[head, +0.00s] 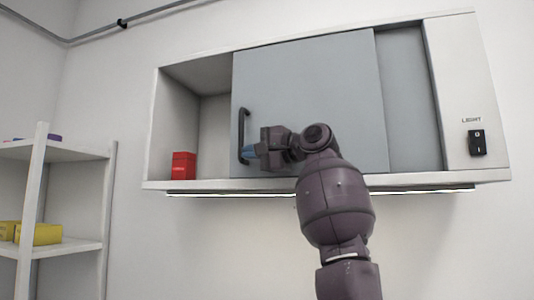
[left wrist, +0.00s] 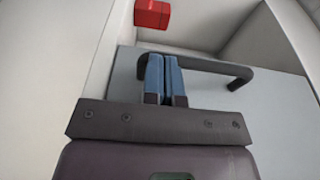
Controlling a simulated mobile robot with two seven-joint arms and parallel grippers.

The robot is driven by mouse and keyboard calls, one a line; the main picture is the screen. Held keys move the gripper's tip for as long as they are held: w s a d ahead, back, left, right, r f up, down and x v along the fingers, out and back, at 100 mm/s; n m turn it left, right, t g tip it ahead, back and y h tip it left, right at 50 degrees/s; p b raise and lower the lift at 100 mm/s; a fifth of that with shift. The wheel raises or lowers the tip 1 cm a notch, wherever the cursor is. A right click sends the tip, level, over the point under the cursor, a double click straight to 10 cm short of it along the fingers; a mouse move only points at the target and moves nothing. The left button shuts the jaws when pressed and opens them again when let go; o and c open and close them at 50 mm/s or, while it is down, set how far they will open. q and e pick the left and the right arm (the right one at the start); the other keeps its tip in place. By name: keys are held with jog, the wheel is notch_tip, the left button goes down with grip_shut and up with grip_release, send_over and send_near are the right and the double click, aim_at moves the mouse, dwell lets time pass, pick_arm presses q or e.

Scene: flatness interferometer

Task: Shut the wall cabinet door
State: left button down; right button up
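The wall cabinet (head: 320,186) has a grey flat door (head: 310,85) across its middle, with the left compartment open. A dark vertical bar handle (head: 241,130) is at the door's left edge; it also shows in the left wrist view (left wrist: 215,67). My left gripper (head: 250,152) is at the handle's lower part, coming from its right. Its two blue fingers (left wrist: 166,80) are together, with the bar running across behind their tips rather than visibly between them. I cannot tell whether they touch it. My right gripper is not in view.
A red box (head: 183,166) stands in the open left compartment, also seen in the left wrist view (left wrist: 152,14). A darker grey recess (head: 407,100) lies right of the door. A light switch (head: 477,143) is on the right panel. A shelf rack (head: 62,152) stands at left.

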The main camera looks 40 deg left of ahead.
pick_arm(q)
jog(key=s+a, duration=0.4)
jog(key=a, duration=0.8)
jog(key=s+a+p, duration=0.1)
jog(key=s+a, duration=0.4)
jog(key=a, duration=0.8)
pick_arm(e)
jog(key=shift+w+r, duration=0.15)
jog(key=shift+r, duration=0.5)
pick_arm(q)
jog(key=shift+s, duration=0.1)
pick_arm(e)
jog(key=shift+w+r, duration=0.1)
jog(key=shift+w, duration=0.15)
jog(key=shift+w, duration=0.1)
